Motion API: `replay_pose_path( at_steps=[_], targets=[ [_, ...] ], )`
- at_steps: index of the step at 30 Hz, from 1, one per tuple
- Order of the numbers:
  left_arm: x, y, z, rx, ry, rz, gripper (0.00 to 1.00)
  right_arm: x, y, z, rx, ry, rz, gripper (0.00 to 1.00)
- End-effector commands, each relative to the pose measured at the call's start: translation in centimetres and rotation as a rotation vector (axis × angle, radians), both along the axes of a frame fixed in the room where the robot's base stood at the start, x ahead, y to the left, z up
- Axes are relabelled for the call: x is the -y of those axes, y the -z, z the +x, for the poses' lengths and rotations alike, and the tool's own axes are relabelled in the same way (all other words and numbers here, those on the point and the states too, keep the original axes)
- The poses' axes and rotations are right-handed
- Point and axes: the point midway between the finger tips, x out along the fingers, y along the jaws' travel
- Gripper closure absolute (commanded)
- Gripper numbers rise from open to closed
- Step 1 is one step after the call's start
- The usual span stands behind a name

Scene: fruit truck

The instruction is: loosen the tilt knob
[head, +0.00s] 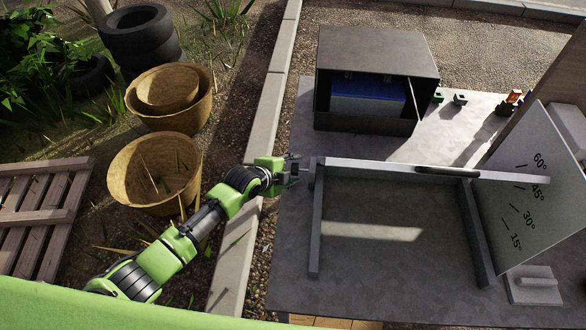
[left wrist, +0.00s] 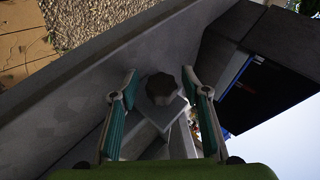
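The tilt knob (left wrist: 162,88) is a dark grey lobed knob at the end of a grey bar in the left wrist view. In the head view the knob (head: 309,172) is small, at the left end of the tilting frame's upper bar (head: 375,170). My left gripper (head: 290,169) is right at that end. In the left wrist view its teal fingers (left wrist: 160,72) are spread on both sides of the knob, with gaps showing, so it is open. A scale plate (head: 520,215) marked 15° to 60° stands at the frame's right. My right gripper is not in view.
A dark open box (head: 375,50) with a blue object inside stands behind the frame on the grey table (head: 390,270). A white block with a handle (head: 535,285) lies at the right. Baskets (head: 155,168), tyres (head: 140,40) and a pallet (head: 42,215) are on the ground left.

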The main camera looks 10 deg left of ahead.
Motion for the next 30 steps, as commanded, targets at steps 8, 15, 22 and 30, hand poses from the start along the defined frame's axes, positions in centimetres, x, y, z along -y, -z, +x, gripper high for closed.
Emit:
replay_pose_path(
  at_steps=[8, 15, 22, 30],
  targets=[
    [-0.2, -0.3, -0.2, 0.002, 0.0, 0.0, 0.58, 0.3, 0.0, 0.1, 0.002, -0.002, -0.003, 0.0],
    [-1.3, -2.1, -2.2, 0.003, 0.002, 0.001, 0.58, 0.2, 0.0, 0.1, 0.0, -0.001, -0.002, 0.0],
    [-3.0, -4.5, -4.9, 0.002, 0.0, 0.003, 0.58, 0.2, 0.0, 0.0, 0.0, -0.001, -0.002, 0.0],
    [-4.3, -6.8, -7.3, 0.001, 0.001, 0.002, 0.58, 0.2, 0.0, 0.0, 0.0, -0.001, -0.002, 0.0]
  ],
)
